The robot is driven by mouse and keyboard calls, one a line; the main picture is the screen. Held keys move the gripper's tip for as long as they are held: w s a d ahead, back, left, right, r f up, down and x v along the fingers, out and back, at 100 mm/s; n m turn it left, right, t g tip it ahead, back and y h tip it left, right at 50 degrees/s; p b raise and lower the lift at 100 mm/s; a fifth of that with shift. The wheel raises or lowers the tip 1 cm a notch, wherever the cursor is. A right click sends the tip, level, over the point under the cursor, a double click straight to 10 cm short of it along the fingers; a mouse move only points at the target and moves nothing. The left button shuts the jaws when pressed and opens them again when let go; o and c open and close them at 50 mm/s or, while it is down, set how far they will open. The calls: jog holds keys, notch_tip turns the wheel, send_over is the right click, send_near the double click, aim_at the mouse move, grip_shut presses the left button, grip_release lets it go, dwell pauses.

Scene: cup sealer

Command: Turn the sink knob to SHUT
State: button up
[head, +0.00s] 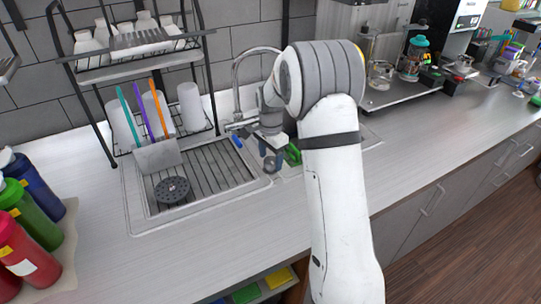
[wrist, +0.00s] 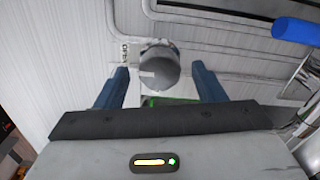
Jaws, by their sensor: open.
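A round grey knob (wrist: 160,68) with a pale mark on its left side shows in the wrist view. It lies between the two blue fingers of my gripper (wrist: 160,80), with a visible gap on each side. My gripper is open and does not grip the knob. Small dark lettering (wrist: 125,53) stands left of the knob, too small to read surely. In the head view my gripper (head: 274,163) points down at the counter by the right side of the sink (head: 205,178). My arm and gripper hide the knob there.
A chrome faucet (head: 236,85) curves up behind the sink, and a blue-ended handle (head: 237,142) sits near its base. A dish rack (head: 140,75) stands at the left. Bottles (head: 35,215) stand at the far left. The front counter is clear.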

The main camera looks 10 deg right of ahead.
jog(key=c, duration=1)
jog(key=shift+n, duration=0.3)
jog(key=n+b, duration=0.2)
jog(key=n, duration=0.1)
jog(key=shift+f+n, duration=0.1)
jog(key=shift+n, duration=0.3)
jog(key=n+b, duration=0.1)
jog(key=n, duration=0.3)
jog(key=n+b, duration=0.1)
jog(key=n, duration=0.4)
jog(key=n+b, duration=0.1)
jog(key=n, duration=0.3)
jog(key=shift+n, duration=0.4)
